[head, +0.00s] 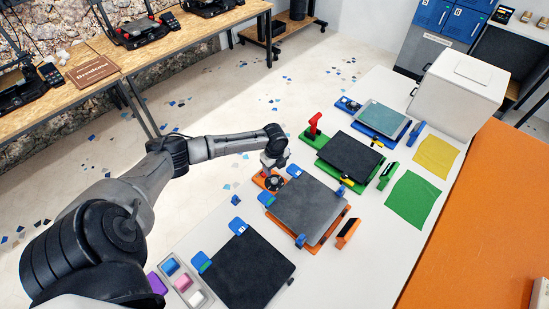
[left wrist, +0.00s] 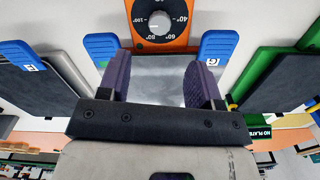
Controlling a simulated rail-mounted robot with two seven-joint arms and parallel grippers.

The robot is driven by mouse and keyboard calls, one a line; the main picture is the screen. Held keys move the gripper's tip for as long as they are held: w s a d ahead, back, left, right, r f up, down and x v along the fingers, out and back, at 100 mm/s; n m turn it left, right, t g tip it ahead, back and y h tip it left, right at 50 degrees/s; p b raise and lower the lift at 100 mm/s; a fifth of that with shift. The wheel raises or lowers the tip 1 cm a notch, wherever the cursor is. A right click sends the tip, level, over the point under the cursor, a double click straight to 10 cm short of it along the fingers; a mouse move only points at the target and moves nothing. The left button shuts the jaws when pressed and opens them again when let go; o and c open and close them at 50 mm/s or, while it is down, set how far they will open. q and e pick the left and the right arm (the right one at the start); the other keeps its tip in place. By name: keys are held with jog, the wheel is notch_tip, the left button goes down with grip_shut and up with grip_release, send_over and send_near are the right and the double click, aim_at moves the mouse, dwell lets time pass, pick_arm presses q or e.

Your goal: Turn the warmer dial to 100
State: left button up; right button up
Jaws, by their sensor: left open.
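The warmer dial (left wrist: 159,22) is a grey knob on a black disc with degree marks, set in an orange panel (left wrist: 182,42) at the top of the left wrist view. Marks such as 40, 50 and 60 show; the disc's top is cut off and its setting is unclear. In the head view, the orange warmer with its dark plate (head: 311,204) lies on the white table. My left gripper (left wrist: 160,62) is open and empty, its fingers apart and short of the dial in the picture. In the head view the gripper (head: 272,166) is over the warmer's left end. My right gripper is out of view.
Blue clips (left wrist: 218,47) flank the dial panel. A green station (head: 350,152) with a red handle (head: 314,125) stands beyond the warmer. Another dark plate (head: 246,268) lies nearer, beside a small-parts tray (head: 181,284). A white box (head: 457,92) stands at the table's far end.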

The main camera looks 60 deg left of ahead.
pick_arm(q)
jog(key=shift+r, duration=2.65)
